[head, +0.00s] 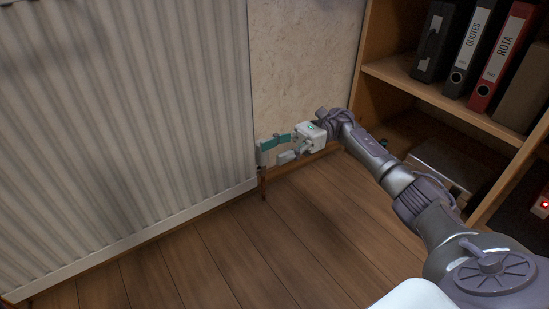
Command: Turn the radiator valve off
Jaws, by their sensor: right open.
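The white radiator (130,110) fills the left of the head view. A small pale valve (265,156) sits beside its lower right corner, with a thin copper-coloured pipe (263,186) below it running to the floor. My right gripper (277,149) reaches in from the right, with its open fingers pointing left at the valve. The fingertips are at or very close to the valve, and I cannot tell whether they touch it. The gripper partly hides the valve, and its setting is not readable. My left gripper is not in view.
A wooden shelf unit (400,74) with a black binder (436,42) and a red binder (500,58) stands at right, close to my right arm. A skirting board runs along the wall behind the gripper. The wooden floor (240,255) in front is clear.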

